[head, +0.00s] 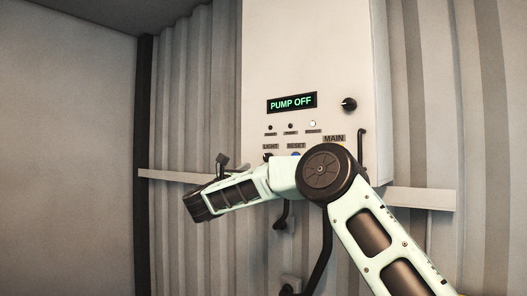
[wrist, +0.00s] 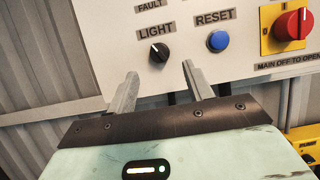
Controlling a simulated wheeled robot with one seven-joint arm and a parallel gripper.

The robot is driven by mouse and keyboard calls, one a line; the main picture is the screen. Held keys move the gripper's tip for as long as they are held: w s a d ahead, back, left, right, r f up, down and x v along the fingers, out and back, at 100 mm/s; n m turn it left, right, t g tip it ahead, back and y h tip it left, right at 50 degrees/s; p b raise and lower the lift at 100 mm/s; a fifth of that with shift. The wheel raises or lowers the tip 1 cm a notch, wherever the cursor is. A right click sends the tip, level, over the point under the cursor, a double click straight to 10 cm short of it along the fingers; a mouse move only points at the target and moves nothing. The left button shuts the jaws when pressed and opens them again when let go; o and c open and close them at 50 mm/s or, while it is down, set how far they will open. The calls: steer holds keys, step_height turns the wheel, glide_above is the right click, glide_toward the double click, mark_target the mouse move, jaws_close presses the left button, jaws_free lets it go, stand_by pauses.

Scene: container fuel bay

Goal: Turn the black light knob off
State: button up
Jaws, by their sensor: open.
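The black light knob (wrist: 159,52) is in the wrist view, just under the LIGHT label on the white control panel (wrist: 110,45). Its pale pointer mark is tilted toward the upper left. My gripper (wrist: 160,72) is open and empty. Its two fingers point up at the panel, with the knob beyond and between their tips; the picture shows no clear contact. In the head view my arm covers most of the knob below the LIGHT label, and my gripper (head: 207,195) is left of the panel's lower part.
A blue RESET button (wrist: 218,41) is right of the knob, and a red main switch (wrist: 293,25) on yellow is farther right. The head view shows a PUMP OFF display (head: 291,103) and another black knob (head: 349,104) higher up. Corrugated wall (head: 190,90) lies left of the panel.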

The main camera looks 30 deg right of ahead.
mark_target(266, 160)
steer(key=p+x, duration=0.2)
steer(key=x, duration=0.2)
steer(key=shift+d+r, duration=0.3)
steer(key=shift+r, duration=0.05)
steer(key=shift+p+x, duration=0.65)
steer(key=shift+x, duration=0.2)
steer(key=shift+w+f, duration=0.1)
steer(key=shift+f, duration=0.1)
steer(key=c, duration=1)
